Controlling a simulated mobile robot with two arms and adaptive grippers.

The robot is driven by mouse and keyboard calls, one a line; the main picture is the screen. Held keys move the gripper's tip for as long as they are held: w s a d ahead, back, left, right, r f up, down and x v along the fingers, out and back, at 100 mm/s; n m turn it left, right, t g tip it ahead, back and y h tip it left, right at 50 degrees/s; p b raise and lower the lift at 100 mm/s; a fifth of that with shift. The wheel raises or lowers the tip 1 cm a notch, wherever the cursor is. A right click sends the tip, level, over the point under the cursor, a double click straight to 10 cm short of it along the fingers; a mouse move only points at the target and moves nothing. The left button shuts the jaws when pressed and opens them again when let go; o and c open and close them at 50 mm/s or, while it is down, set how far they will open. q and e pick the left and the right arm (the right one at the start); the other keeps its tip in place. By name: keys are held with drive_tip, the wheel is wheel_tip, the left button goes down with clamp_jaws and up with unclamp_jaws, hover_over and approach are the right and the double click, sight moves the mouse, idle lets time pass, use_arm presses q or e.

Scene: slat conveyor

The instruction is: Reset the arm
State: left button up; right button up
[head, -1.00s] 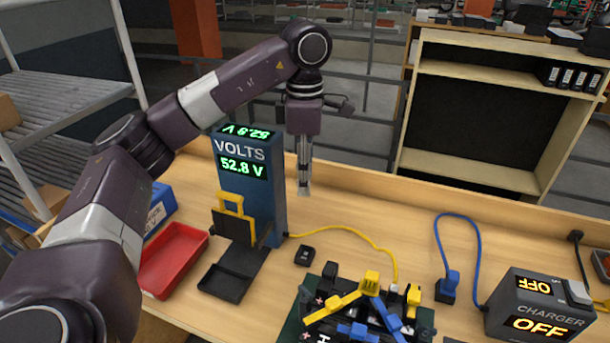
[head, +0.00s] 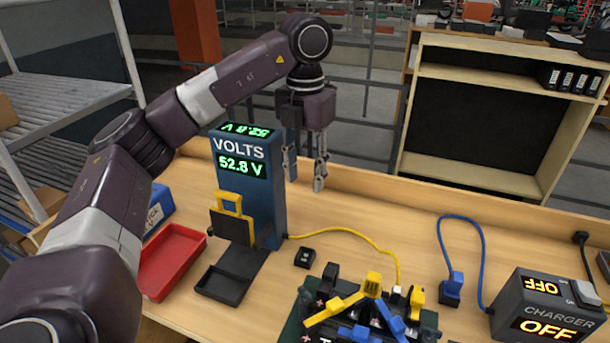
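My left arm comes in from the left and reaches over the back of the bench. My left gripper (head: 305,180) points down above the bench's back edge, just right of the blue voltmeter (head: 262,200), which reads 52.8 V. Its two fingers show apart, with nothing between them. My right gripper is not in the head view.
A red tray (head: 172,262) and a black tray (head: 224,284) lie at left. A battery block (head: 350,310) with yellow and blue levers sits at front. The charger (head: 545,305) at right reads OFF. Yellow and blue cables cross the bench (head: 500,230). A shelf (head: 490,75) stands behind.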

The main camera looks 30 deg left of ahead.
use_arm(q)
drive_tip(key=shift+n, duration=0.5)
